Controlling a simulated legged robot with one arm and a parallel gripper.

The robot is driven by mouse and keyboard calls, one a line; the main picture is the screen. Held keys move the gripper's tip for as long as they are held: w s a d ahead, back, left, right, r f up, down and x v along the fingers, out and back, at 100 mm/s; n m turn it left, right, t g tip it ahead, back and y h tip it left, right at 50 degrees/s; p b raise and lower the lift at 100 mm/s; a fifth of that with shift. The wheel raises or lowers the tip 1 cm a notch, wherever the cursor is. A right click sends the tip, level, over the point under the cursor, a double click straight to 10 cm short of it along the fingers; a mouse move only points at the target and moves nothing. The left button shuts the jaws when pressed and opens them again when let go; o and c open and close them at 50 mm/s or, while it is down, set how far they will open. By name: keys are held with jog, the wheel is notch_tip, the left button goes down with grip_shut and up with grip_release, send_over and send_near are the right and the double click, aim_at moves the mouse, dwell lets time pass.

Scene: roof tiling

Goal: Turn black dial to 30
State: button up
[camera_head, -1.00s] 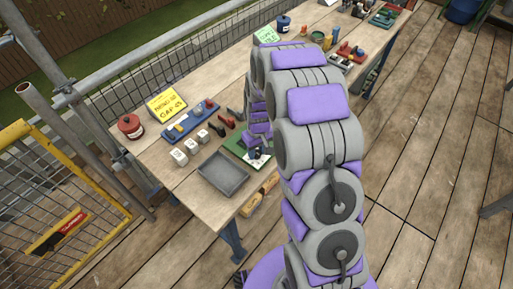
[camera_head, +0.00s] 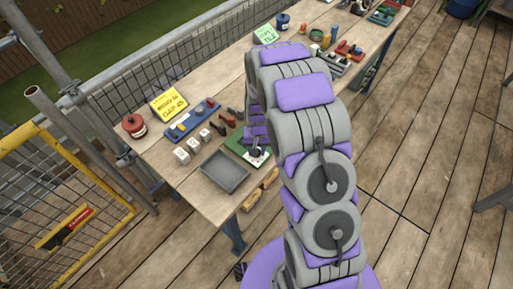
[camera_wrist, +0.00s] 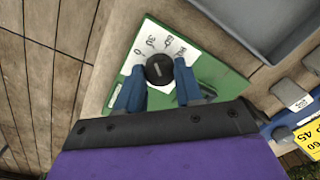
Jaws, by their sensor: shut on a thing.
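The black dial (camera_wrist: 159,69) sits on a white card with printed numbers on a green board (camera_wrist: 219,82). It has a pale line on its top, pointing roughly up in the wrist view toward the numbers, but I cannot tell exactly which one it meets. The number 30 (camera_wrist: 151,42) is legible just above the dial. My gripper (camera_wrist: 159,76) has its two blue fingers on either side of the dial, shut on it. In the head view the dial (camera_head: 256,153) shows small on the green board, partly beside my arm.
A grey tray (camera_head: 225,172) lies near the green board on the wooden table (camera_head: 192,198). White blocks (camera_head: 193,145), a blue board with knobs (camera_head: 192,121), a yellow sign (camera_head: 169,102) and a red pot (camera_head: 134,125) stand to the left.

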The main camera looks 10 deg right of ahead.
dwell(0.3)
jog(key=o, duration=1)
jog(key=shift+o, duration=0.2)
notch_tip(320, 180, up, 17)
jog(key=p, duration=0.2)
jog(key=shift+d+r, duration=0.15)
jog(key=shift+d, duration=0.15)
jog(key=shift+s, duration=0.1)
jog(key=s+r+n, duration=0.1)
jog(key=s+r, duration=0.3)
jog(key=s, duration=0.7)
jog(key=s+r+g, duration=0.1)
jog(key=s+r, duration=0.4)
jog(key=s, duration=0.7)
jog(key=s+r+n, duration=0.1)
jog(key=s+r, duration=0.3)
jog(key=s, duration=0.7)
jog(key=shift+s+a+r+n+g, duration=0.2)
jog(key=shift+a+n+g, duration=0.1)
jog(key=shift+g, duration=0.1)
